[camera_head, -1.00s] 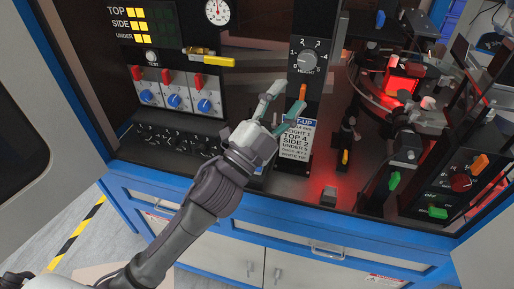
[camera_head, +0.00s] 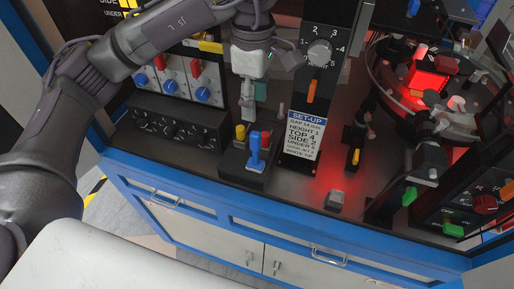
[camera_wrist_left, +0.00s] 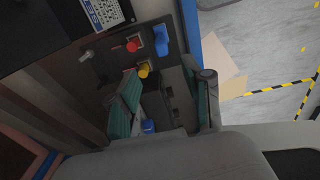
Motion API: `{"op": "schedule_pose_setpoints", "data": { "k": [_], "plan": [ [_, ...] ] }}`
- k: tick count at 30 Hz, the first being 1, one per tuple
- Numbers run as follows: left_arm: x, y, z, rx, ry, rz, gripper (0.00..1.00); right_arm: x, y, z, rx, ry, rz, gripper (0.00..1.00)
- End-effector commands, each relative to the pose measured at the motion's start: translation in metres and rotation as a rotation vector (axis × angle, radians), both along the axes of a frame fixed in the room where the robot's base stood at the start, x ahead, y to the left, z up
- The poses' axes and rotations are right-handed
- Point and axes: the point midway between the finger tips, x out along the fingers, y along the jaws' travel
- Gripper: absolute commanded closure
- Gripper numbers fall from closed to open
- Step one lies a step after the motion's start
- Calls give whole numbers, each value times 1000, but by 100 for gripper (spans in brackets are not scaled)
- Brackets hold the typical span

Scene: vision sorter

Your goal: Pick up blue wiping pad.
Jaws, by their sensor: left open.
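A small blue piece (camera_wrist_left: 150,126) shows low between my fingers in the left wrist view, beside a dark block; it may be the blue wiping pad, but most of it is hidden. I cannot make out a pad for certain in the head view. My left gripper (camera_head: 253,105) points down over the bench, just behind a small control box. In the left wrist view its teal-padded fingers (camera_wrist_left: 163,80) are apart with nothing clearly held between them. My right gripper is not in view.
The control box has a blue lever (camera_head: 256,152), a yellow knob (camera_head: 240,132) and a red knob (camera_head: 266,138). A set-up card (camera_head: 303,137) stands to its right and a black knob panel (camera_head: 172,128) to its left. A red-lit machine (camera_head: 425,80) is at right.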

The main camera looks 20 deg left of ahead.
Motion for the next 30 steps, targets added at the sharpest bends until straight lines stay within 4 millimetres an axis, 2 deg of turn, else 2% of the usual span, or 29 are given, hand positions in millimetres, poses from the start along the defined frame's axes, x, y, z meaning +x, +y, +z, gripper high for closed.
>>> {"op": "schedule_pose_setpoints", "data": {
  "k": [10,17,23,27,30],
  "plan": [
    [-2,0,-63,2,7,-1,50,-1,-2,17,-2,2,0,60],
    [-1,0,-81,1,4,-2,50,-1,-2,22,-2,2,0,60],
    [-4,-1,-106,1,10,-1,50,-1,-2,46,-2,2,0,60],
    [-3,-2,-125,0,6,-1,50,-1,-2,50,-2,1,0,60],
    [-2,-2,-131,0,4,-1,50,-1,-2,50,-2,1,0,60]
  ]
}}
